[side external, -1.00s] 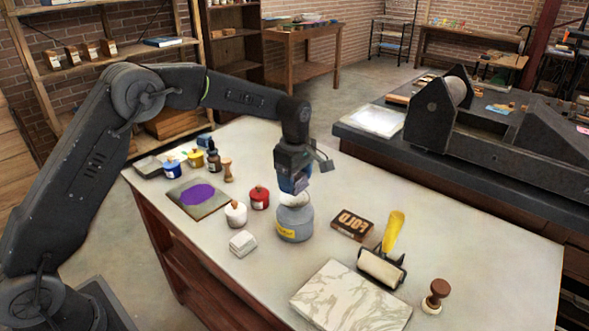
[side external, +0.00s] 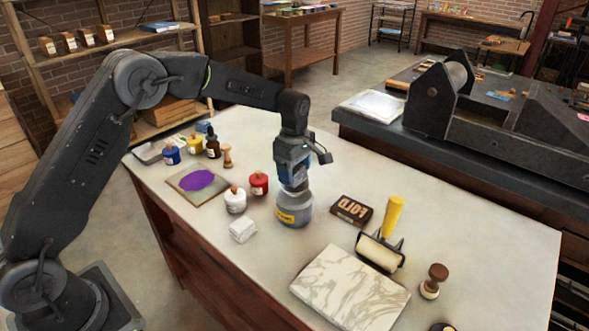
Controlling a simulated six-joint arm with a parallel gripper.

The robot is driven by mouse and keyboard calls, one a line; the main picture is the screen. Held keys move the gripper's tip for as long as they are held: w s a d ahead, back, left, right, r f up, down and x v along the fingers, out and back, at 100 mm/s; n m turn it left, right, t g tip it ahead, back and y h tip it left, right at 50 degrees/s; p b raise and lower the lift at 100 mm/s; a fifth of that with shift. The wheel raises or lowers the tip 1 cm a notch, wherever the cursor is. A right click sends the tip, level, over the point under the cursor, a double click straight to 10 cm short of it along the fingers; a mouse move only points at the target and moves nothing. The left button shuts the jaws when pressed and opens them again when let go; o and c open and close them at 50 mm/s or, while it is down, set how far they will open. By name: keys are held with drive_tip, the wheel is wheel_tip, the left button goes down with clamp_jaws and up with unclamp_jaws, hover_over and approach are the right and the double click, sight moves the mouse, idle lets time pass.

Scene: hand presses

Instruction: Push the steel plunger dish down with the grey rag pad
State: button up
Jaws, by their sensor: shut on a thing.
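The grey can (side external: 294,212) with a yellow label stands upright on the table. Its steel plunger dish is at the top, mostly hidden under my gripper (side external: 293,183). My gripper points straight down over the can and is shut on the grey rag pad. Only a thin pale edge shows between jaws and can, so pad and dish are hard to tell apart. They look to be touching or nearly so.
Close by are a white jar (side external: 235,200), a red jar (side external: 259,184), a pale folded block (side external: 242,229) and a dark FOLD block (side external: 351,211). A yellow-handled roller (side external: 381,250) and a marbled slab (side external: 350,287) lie right.

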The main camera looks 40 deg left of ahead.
drive_tip(key=shift+f, duration=1.25)
idle(1.9)
drive_tip(key=shift+r, duration=3.65)
